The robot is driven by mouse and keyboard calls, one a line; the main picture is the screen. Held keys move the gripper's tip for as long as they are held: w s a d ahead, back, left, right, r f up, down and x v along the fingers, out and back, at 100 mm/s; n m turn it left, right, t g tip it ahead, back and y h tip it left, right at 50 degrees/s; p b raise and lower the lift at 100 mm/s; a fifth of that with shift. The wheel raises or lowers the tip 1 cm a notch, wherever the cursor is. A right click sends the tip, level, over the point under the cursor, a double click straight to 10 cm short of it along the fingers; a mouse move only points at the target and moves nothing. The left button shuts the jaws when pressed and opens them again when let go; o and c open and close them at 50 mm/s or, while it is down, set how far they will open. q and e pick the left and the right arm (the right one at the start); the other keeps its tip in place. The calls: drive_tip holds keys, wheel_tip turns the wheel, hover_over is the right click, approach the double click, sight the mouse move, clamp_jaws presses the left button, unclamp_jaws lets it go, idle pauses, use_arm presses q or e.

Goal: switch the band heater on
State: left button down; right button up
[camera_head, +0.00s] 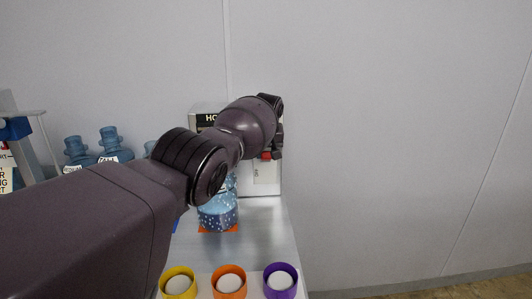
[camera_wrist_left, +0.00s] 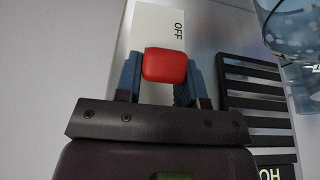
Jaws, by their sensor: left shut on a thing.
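A white switch panel (camera_head: 267,184) stands at the far end of the grey bench. It carries a red switch knob (camera_head: 266,155), and in the left wrist view the panel (camera_wrist_left: 160,22) reads "OFF" beside the red knob (camera_wrist_left: 165,65). My left gripper (camera_head: 272,150) is at the panel; in its wrist view the fingers (camera_wrist_left: 163,75) are shut on the knob, one on each side. A box (camera_head: 202,113) with a dark label starting "HO" is partly hidden behind my arm; a black slotted grille (camera_wrist_left: 255,100) shows beside the panel. My right gripper is out of view.
A speckled blue jug (camera_head: 218,215) stands on an orange patch close to the panel. More blue jugs (camera_head: 110,140) stand at the left. Yellow (camera_head: 165,288), orange (camera_head: 216,290) and purple (camera_head: 268,288) rings line the near edge. Right of the bench is clear.

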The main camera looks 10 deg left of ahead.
use_arm(q)
drive_tip(key=shift+r, duration=0.15)
drive_tip(key=c, duration=0.7)
unclamp_jaws()
drive_tip(key=shift+w, duration=0.1)
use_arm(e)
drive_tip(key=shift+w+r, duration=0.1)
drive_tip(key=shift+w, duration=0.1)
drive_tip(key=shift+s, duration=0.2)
